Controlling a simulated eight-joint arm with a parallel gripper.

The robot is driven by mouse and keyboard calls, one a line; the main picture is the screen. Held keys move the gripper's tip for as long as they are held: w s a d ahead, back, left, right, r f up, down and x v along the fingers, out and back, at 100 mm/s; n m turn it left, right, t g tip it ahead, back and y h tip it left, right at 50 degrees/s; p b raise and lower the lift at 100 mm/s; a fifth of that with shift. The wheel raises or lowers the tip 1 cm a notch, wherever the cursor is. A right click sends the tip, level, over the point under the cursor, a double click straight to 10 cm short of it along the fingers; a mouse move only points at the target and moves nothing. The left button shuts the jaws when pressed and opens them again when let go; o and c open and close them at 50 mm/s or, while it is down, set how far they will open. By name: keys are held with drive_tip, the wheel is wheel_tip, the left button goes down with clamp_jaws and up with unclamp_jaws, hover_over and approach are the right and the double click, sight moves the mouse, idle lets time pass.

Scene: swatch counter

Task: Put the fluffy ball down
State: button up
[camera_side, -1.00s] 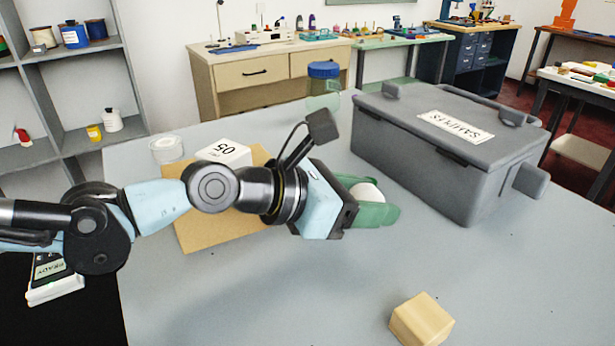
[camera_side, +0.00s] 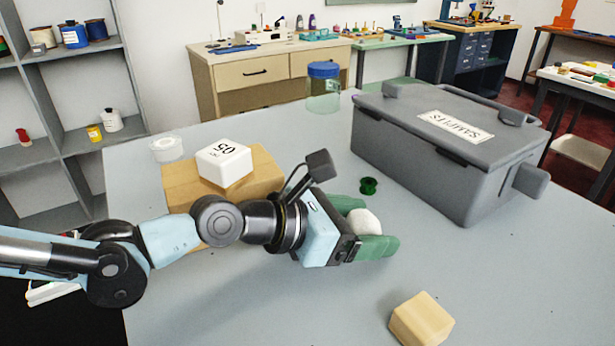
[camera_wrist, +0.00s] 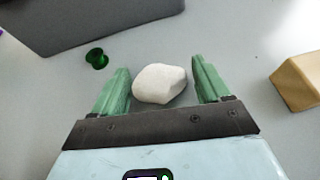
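The fluffy ball is a whitish, slightly lumpy ball (camera_side: 365,222), also in the wrist view (camera_wrist: 160,83). It lies between the two green fingers of my gripper (camera_side: 366,226). In the wrist view my gripper (camera_wrist: 161,88) looks open, with a clear gap between the ball and the right finger; the ball sits close to the left finger. The fingers are low over the grey counter. The near finger hides the ball's lower side in the side view, so its contact with the counter is hard to tell.
A wooden block (camera_side: 421,320) is at the front. A white 05 block (camera_side: 224,163) rests on a cardboard box (camera_side: 262,172). A blue-lidded jar (camera_side: 323,90) stands at the back.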

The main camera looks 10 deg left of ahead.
drive_tip(key=shift+r, duration=0.15)
drive_tip(key=shift+v, duration=6)
drive_tip(key=shift+s, duration=0.1)
